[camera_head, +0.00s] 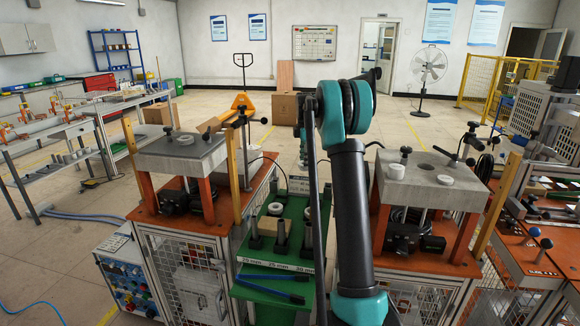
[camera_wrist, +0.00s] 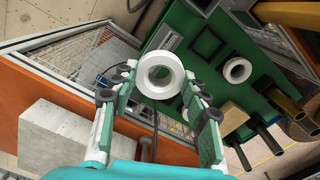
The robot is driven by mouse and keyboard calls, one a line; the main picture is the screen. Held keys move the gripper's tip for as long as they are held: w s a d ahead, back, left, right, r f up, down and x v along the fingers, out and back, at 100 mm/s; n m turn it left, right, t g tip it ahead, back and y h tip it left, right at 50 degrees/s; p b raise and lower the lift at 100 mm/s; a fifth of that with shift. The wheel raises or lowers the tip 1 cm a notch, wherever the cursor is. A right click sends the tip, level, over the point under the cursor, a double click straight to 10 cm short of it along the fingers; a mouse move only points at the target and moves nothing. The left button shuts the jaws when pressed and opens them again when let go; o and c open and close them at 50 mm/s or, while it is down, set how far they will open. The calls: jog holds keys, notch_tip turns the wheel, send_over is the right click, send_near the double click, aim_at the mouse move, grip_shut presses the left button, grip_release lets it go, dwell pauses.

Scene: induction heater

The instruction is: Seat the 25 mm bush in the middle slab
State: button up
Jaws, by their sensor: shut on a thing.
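In the wrist view my gripper (camera_wrist: 160,84) is shut on a thick white ring-shaped bush (camera_wrist: 160,61), held by its sides with its bore facing the camera. No size mark shows on it. The green rack (camera_wrist: 175,22) lies beyond it and the held bush looks clear of it. In the head view the gripper and its bush are hidden behind my arm. A grey slab (camera_head: 457,198) on orange legs stands right of the rack. It has a dark round hole (camera_head: 426,167) and white rings (camera_head: 445,180) on top. I cannot tell for certain that this is the middle slab.
The rack (camera_head: 245,285) is labelled 20, 25 and 30 mm and carries upright posts (camera_head: 281,235) and another white ring (camera_head: 275,208). A second slab (camera_head: 160,153) stands left. Dark knobbed fittings (camera_head: 405,153) rise from the right slab. A grey block (camera_wrist: 55,140) is lower left in the wrist view.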

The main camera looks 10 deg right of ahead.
jog(key=w+d, duration=0.2)
jog(key=d, duration=0.3)
notch_tip(320, 180, up, 8)
jog(key=d, duration=0.1)
jog(key=shift+w+f, duration=0.15)
jog(key=shift+f, duration=0.1)
dwell(0.4)
